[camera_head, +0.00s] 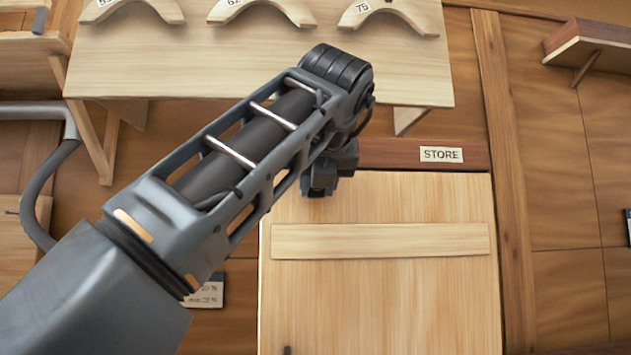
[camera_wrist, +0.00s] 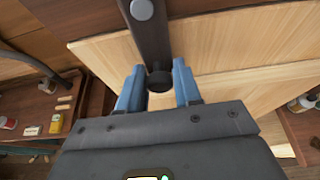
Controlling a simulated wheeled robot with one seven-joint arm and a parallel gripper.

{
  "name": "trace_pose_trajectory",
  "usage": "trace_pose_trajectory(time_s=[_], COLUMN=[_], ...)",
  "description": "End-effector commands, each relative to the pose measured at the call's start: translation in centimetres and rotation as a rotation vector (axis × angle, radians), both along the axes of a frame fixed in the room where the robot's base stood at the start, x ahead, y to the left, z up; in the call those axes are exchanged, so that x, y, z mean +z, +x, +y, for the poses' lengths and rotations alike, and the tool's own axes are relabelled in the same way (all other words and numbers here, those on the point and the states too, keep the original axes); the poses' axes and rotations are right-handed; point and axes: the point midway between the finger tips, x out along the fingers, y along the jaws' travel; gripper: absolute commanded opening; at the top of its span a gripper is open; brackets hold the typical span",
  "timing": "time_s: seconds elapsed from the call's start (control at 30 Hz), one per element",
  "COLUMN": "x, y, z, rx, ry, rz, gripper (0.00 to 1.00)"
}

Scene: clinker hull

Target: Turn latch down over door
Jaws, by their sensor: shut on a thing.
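The door (camera_head: 380,290) is a pale wood panel with a cross batten, under a label reading STORE. It appears closed in the head view. The latch (camera_wrist: 152,40) is a dark bar with a round grey pivot bolt at the top of the wrist view and a round knob at its near end. It lies in front of pale wood (camera_wrist: 220,60). My gripper (camera_wrist: 158,72) has its blue fingers on either side of the knob end, shut on it. In the head view my gripper (camera_head: 322,185) is at the door's upper left, and my arm hides the latch.
A pale shelf (camera_head: 420,75) with numbered curved wooden pieces is above the door. A grey curved tube (camera_head: 45,190) is at the left. A small wooden ledge (camera_head: 595,45) juts out at upper right.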

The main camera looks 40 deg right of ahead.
Motion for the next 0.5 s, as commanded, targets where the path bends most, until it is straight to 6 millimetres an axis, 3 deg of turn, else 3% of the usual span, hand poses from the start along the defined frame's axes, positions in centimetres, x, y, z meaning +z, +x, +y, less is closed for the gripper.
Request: trace_pose_trajectory(time_s=[0.47,0.5], x=[-0.08,-0.08], y=[-0.01,-0.01], z=[0.02,0.03], rx=[0.001,0.002], ry=[0.016,0.015], rz=[-0.009,-0.008], gripper=[0.0,0.34])
